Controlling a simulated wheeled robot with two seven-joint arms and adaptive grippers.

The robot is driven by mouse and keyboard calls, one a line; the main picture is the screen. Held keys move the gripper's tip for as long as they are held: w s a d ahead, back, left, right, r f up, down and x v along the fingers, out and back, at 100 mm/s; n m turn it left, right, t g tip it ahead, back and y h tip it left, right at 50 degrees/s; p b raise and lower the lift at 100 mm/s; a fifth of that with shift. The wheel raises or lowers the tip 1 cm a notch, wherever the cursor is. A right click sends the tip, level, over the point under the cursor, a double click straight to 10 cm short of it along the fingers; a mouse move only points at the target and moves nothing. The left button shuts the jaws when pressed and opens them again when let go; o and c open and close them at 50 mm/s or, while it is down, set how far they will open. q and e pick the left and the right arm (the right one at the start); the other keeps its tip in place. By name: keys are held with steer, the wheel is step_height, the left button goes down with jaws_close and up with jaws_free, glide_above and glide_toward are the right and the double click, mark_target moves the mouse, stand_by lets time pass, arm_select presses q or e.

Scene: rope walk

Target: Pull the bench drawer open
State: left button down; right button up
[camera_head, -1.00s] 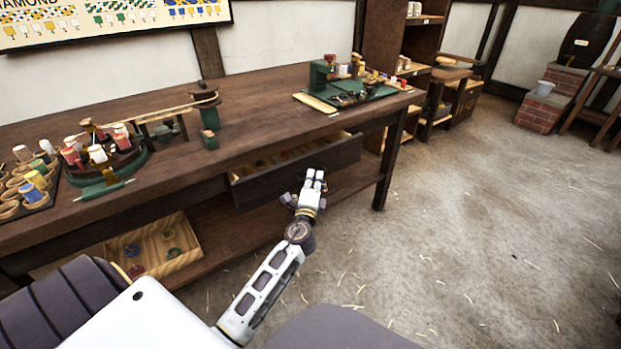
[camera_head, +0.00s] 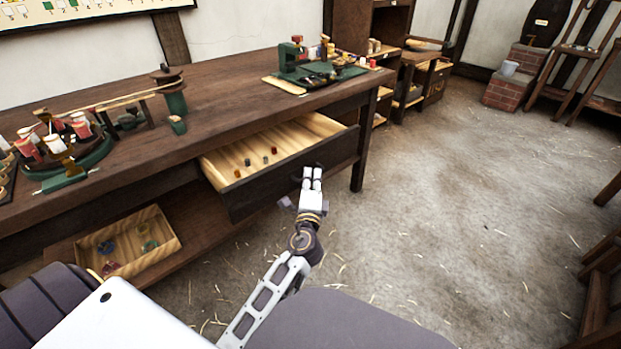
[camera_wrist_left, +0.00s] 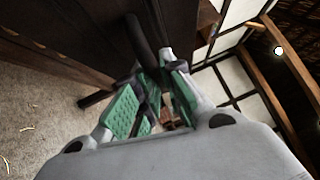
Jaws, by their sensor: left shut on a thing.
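The bench drawer (camera_head: 290,183) stands well out from the dark wooden bench (camera_head: 230,95). Its pale wooden inside shows, with several small coloured pieces near its front left part. My left gripper (camera_head: 312,176) is at the drawer's dark front, right of its middle, shut on the drawer handle. In the left wrist view the dark handle (camera_wrist_left: 140,42) runs down toward the green finger pads (camera_wrist_left: 150,95). The grip itself is partly hidden in the head view. My right gripper is not in view.
A wooden tray (camera_head: 172,247) with small coloured items sits on the lower shelf. Rope-making gear (camera_head: 75,150) and a green board with tools (camera_head: 320,75) stand on the bench top. The floor (camera_head: 440,200) right of the drawer is clear apart from straw.

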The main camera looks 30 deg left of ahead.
arm_select(q)
steer(key=c, duration=1.5)
jaws_free()
steer(key=shift+r, duration=0.2)
